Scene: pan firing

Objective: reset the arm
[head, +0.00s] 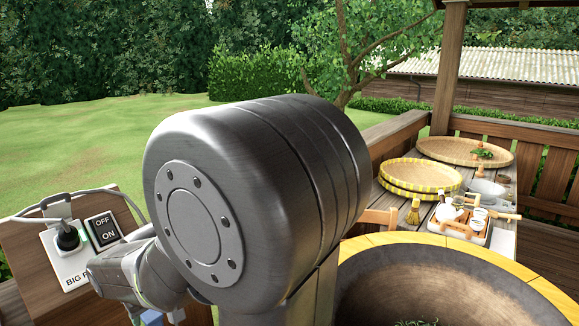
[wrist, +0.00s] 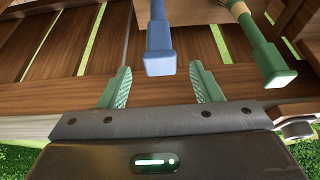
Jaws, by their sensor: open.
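My gripper (wrist: 160,84) shows in the wrist view with its two green ribbed fingers spread apart. Nothing is held between the fingers. A blue-handled tool (wrist: 160,45) hangs or stands just beyond the fingertips, between them in the picture; I cannot tell how far off it is. A green-handled tool (wrist: 268,55) is to the right of it. In the head view my large grey arm joint fills the middle and hides much of the scene, and my gripper does not show clearly.
A big pan (head: 440,285) with a yellow wooden rim is at the lower right, some green leaves inside. Woven trays (head: 420,175), a small brush (head: 414,211) and a tea set (head: 465,218) are on the table behind. A switch panel (head: 105,230) stands at the left.

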